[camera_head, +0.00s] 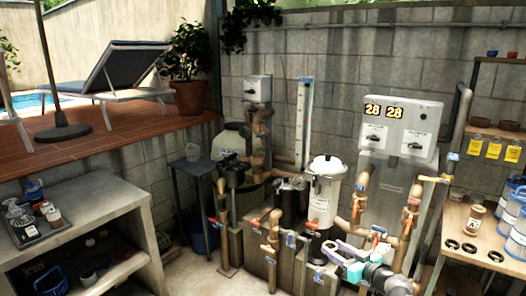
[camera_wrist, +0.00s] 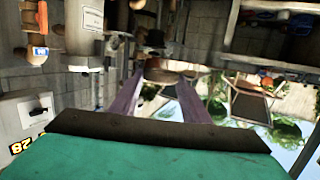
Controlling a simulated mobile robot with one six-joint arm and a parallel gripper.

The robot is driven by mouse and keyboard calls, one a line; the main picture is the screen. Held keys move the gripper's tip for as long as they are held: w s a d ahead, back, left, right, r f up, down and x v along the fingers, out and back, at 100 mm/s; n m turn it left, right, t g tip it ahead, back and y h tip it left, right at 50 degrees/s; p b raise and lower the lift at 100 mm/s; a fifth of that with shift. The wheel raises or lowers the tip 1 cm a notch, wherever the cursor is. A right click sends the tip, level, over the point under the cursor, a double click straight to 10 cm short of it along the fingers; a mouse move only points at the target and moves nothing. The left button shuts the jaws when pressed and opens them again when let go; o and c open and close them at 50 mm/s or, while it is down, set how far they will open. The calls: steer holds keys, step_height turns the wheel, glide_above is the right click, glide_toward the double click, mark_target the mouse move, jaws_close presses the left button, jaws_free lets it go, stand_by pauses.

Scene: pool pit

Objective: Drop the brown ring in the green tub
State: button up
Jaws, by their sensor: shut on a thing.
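My gripper (camera_head: 340,250) is at the lower middle right of the head view, with purple fingers and a teal body, in front of the pipework. In the wrist view the two purple fingers (camera_wrist: 163,78) reach away from me and lean toward each other. They are shut on the brown ring, which is too small and dim to make out clearly between the tips. I cannot pick out a green tub in either view. The green surface across the bottom of the wrist view is my gripper's own body.
Brown pipes with orange valves and a white filter canister (camera_head: 325,190) stand close behind my gripper. A wooden table (camera_head: 450,270) at right holds several dark rings (camera_head: 470,247). A concrete bench (camera_head: 95,215) at left carries a tray. A small dark side table (camera_head: 190,165) stands between.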

steer(key=s+a+n+g+y, duration=0.4)
steer(key=s+a+n+y, duration=0.1)
steer(key=s+a, duration=0.2)
steer(key=shift+a+r+g, duration=0.35)
steer(key=shift+a+g, duration=0.05)
steer(key=shift+a, duration=0.25)
steer(key=shift+s+f, duration=0.1)
steer(key=shift+s+f, duration=0.25)
steer(key=shift+f, duration=0.75)
steer(key=shift+s, duration=0.1)
